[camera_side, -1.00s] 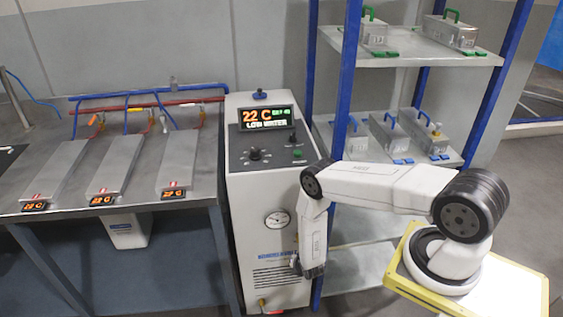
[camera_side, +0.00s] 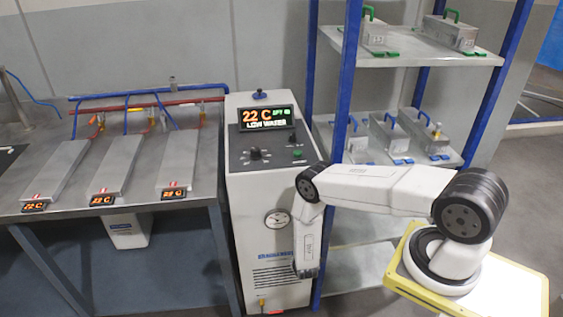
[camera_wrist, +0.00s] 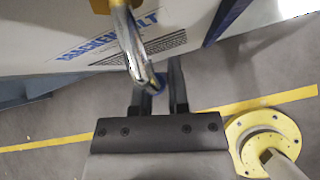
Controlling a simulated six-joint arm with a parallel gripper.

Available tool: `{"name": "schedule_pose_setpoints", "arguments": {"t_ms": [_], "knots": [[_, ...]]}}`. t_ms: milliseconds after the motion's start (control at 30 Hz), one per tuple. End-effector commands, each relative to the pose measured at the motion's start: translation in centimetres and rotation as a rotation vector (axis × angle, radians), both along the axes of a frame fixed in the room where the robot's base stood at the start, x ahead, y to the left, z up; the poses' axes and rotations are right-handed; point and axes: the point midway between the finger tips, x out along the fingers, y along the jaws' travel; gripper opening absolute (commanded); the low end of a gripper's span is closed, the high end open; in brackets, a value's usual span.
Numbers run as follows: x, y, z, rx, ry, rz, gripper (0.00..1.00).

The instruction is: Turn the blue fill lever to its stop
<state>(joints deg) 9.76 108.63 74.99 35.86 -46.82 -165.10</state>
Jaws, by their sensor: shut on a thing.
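In the side view my gripper (camera_side: 306,272) points down beside the lower right front of the white machine (camera_side: 268,210). The machine's display (camera_side: 268,118) reads 22 C and LOW WATER.
A shelf rack with a blue post (camera_side: 346,90) stands right of the machine, close behind my arm. A bench (camera_side: 130,185) with several metal plates stands to its left. In the wrist view a yellow round base (camera_wrist: 262,140) is at the right, over grey floor.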

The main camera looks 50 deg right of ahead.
Motion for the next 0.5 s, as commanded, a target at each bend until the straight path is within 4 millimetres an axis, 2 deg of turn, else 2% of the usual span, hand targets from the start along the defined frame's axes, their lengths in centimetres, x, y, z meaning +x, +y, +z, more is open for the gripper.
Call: {"name": "schedule_pose_setpoints", "arguments": {"t_ms": [33,100,133,500], "knots": [[0.01,-0.03,0.03,-0.001,-0.002,-0.001,0.29],[0.01,-0.03,0.03,-0.001,-0.002,-0.001,0.51],[0.01,-0.03,0.03,-0.001,-0.002,-0.001,0.55],[0.0,0.03,0.08,0.0,-0.002,0.0,0.55]]}}
